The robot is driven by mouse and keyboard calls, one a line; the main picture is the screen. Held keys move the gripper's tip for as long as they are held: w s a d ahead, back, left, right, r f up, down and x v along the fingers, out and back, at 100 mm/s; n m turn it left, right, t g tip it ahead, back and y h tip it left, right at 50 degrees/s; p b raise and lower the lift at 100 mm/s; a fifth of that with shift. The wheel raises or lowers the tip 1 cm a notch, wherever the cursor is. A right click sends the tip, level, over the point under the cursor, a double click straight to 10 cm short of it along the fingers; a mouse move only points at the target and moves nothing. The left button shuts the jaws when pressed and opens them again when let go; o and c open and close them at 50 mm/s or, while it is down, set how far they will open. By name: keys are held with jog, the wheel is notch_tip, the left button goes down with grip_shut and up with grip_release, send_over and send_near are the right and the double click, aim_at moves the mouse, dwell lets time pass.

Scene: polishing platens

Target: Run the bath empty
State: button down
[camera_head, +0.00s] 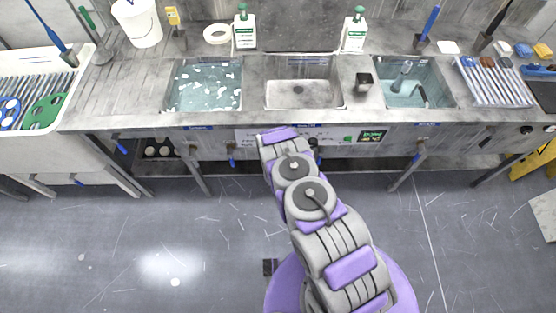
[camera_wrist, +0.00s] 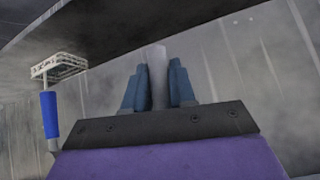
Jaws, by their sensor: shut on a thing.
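My arm reaches under the front of the steel bench, and the head view hides my fingers behind it. In the wrist view my gripper (camera_wrist: 158,88) has its two blue fingers shut on a grey upright bar (camera_wrist: 156,65); I cannot tell what it belongs to. The bench holds a left basin (camera_head: 205,88) of cloudy water with white foam, a middle basin (camera_head: 298,95) that looks empty with a dark drain, and a right basin (camera_head: 410,88) of clear bluish water with items in it. A blue handle (camera_head: 232,160) hangs below the bench; a blue handle (camera_wrist: 49,114) shows left of my fingers.
The bench underside (camera_wrist: 120,25) is close above my fingers. More blue handles (camera_head: 122,146) and bench legs (camera_head: 408,165) are along the front. The floor (camera_head: 130,240) is mostly clear.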

jog(key=shift+s+d+f+h, duration=0.25)
jog(key=shift+s+d+h, duration=0.05)
jog(key=shift+h, duration=0.2)
jog(key=c, duration=1.2)
grip_release()
jog(key=shift+o, duration=0.8)
jog(key=shift+w+r, duration=0.1)
jog(key=shift+w, duration=0.05)
jog(key=shift+r, duration=0.1)
jog(key=p+v, duration=0.2)
jog(key=v, duration=1.5)
jog(key=shift+a+r, duration=0.1)
jog(key=shift+a, duration=0.05)
